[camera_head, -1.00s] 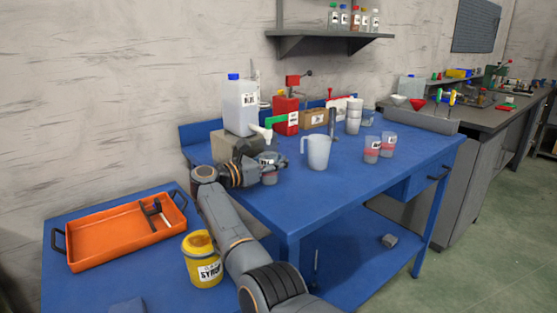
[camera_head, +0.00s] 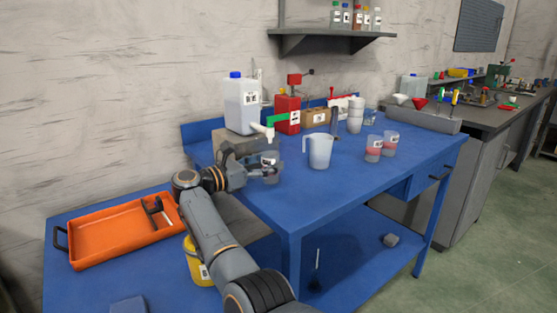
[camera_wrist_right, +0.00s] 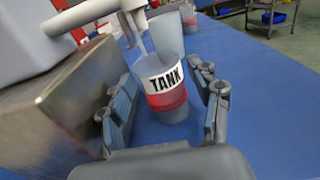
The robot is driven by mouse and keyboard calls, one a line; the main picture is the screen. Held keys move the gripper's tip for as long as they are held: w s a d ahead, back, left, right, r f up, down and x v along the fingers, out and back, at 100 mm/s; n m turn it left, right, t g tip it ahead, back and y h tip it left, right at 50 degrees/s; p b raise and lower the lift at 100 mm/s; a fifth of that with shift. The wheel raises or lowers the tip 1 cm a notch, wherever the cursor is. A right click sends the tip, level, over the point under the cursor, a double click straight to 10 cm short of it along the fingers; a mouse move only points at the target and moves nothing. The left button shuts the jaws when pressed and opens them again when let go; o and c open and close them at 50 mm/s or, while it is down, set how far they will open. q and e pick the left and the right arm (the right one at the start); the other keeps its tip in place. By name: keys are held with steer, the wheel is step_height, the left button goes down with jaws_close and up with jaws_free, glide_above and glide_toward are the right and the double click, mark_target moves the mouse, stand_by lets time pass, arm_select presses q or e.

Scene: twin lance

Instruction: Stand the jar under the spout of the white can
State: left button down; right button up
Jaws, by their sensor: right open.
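The white can (camera_head: 241,103) with a blue cap stands on a grey block; its white spout (camera_head: 264,131) points right and down. The spout also shows at the top left of the right wrist view (camera_wrist_right: 95,18). The clear jar (camera_head: 271,162) stands upright on the blue table just below the spout tip. My left gripper is out of view.
A pitcher (camera_head: 319,150) stands right of the jar, with two red-filled cups (camera_head: 374,148) further right. The grey block (camera_head: 232,148) is close by the gripper. A yellow can (camera_head: 194,262) is partly behind my arm, near an orange tray (camera_head: 110,237).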

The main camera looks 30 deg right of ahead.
steer(key=a, duration=0.7)
steer(key=shift+s, duration=0.3)
steer(key=shift+a, duration=0.25)
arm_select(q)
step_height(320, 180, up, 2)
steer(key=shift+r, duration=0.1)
